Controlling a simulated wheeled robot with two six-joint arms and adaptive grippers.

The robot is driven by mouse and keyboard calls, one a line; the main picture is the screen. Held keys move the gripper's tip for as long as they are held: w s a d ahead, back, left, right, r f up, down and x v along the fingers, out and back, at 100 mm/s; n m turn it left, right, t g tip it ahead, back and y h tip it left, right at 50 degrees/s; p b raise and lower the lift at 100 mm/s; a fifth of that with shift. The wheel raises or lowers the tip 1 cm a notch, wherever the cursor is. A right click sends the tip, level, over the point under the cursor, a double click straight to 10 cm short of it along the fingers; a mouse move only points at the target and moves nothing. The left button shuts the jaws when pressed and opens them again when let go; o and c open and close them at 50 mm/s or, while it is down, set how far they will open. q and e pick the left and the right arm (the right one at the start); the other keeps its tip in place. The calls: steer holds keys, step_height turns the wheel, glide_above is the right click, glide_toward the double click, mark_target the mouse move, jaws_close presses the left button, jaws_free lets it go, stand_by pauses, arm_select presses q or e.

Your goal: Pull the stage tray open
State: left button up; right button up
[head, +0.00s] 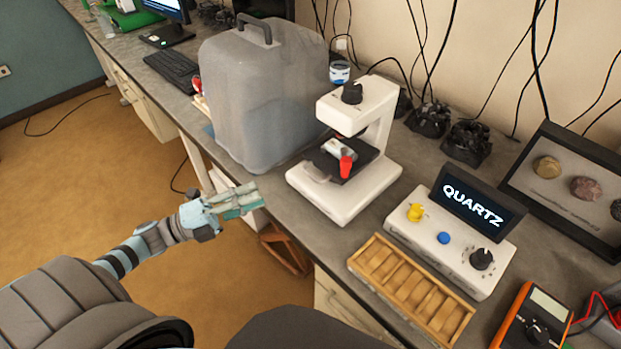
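The white scope-like device (345,190) stands on the bench near the middle of the head view. Its dark stage tray (328,163) lies under the overhanging head, with a small grey piece on it. A red knob (346,167) stands up at the tray's front right. My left gripper (250,200) is left of the device, by the bench's front edge, apart from the tray and knob. Its pale green fingers point right and lie close together; whether a gap is between them is unclear. Nothing shows held in it. My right gripper is not in view.
A large grey cover with a handle (258,95) stands left of the device. To the right are the QUARTZ console (450,230), a wooden slotted tray (410,290), and an orange meter (535,318). Bare bench shows between the cover and the device's base.

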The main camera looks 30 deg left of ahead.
mark_target(311, 175)
arm_select(q)
steer(key=p+x, duration=0.2)
steer(key=x, duration=1.2)
steer(key=shift+d, duration=0.1)
steer(key=c, duration=0.6)
steer(key=shift+w, duration=0.1)
jaws_close()
steer(key=shift+r, duration=0.1)
